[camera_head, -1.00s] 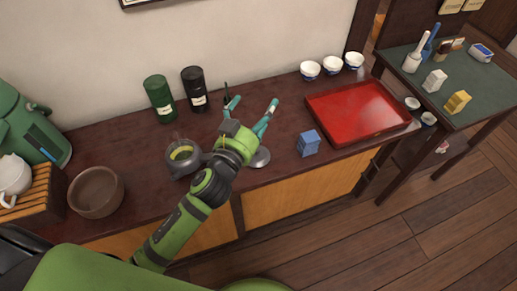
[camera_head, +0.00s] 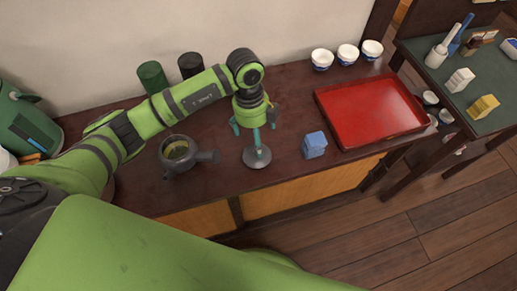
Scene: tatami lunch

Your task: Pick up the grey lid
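The grey lid (camera_head: 257,160) is a round disc lying on the dark wooden counter, left of the blue block. My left gripper (camera_head: 254,130) points down just above it, with its teal fingers spread apart. The nearest finger comes down in front of the lid's upright middle part and partly hides it. I cannot tell whether that finger touches the lid. No grip on the lid shows. My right gripper is not in view.
A grey side-handled pot (camera_head: 175,166) stands open to the left of the lid. A blue block (camera_head: 314,145) and a red tray (camera_head: 338,105) are to the right. Green (camera_head: 152,78) and black (camera_head: 191,66) canisters stand behind my arm. White bowls (camera_head: 347,54) stand at the back.

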